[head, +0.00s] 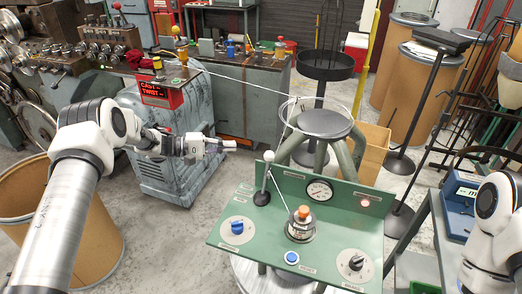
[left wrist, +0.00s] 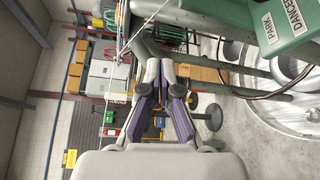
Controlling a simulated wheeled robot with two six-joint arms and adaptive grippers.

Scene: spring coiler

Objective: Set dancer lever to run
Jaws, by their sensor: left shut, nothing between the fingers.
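The dancer lever (head: 265,178) stands nearly upright on the left of the green control panel (head: 330,252), with a pale ball knob on top and a black base. My left gripper (head: 232,144) is shut and empty, a little left of and above the knob, apart from it in the picture. In the left wrist view my left gripper (left wrist: 160,68) shows its two dark fingers together. A corner of the panel with the labels PARK and DANCER is at the upper right there; the lever itself is not clear. My right arm shows at the right edge, its gripper out of frame.
The panel carries a gauge (head: 320,191), a blue knob (head: 237,227), a black knob (head: 356,262) and an orange-topped post (head: 303,213). A thin wire runs above the panel near the lever. A cardboard drum (head: 100,250) stands at the left. A round plate (head: 325,123) stands behind.

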